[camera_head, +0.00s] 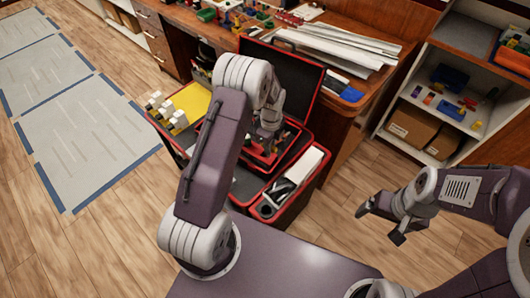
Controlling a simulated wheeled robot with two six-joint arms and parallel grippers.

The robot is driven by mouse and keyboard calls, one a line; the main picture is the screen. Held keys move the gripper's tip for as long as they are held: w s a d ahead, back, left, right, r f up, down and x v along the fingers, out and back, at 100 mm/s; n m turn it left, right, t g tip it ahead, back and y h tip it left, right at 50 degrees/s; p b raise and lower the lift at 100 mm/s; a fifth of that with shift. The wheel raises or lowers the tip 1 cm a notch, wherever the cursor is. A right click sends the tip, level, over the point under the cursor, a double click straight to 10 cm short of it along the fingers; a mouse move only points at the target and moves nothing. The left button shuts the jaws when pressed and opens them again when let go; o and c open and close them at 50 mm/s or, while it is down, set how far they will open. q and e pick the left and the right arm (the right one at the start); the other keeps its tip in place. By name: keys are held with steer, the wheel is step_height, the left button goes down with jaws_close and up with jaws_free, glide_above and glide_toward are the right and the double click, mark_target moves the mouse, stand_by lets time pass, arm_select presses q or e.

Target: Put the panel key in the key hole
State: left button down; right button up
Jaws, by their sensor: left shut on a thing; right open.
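My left gripper (265,146) points down into an open black case with red edges (312,150). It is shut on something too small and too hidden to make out. Red and dark parts lie around its fingertips inside the case. I cannot pick out the panel key or the key hole; my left arm covers part of the case. My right gripper (380,224) is open and empty, above the wooden floor to the right of the case.
The case's black lid (282,78) stands open at the back. A yellow surface with white blocks (165,112) is at its left. Behind is a wooden workbench with long white sheets (335,45). A shelf with boxes (412,126) stands at the right.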

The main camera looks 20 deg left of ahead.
arm_select(q)
steer(key=shift+w+a+f, duration=0.35)
steer(key=shift+a+f, duration=0.1)
steer(key=shift+a, duration=0.15)
steer(key=shift+w+a+f, duration=0.35)
steer(key=shift+a+f, duration=0.05)
steer(key=shift+a, duration=0.2)
step_height(320, 180, down, 4)
steer(key=shift+r+b, duration=0.1)
steer(key=shift+b, duration=0.3)
steer(key=shift+f, duration=0.25)
steer(key=c, duration=1.3)
jaws_free()
steer(key=shift+c, duration=0.2)
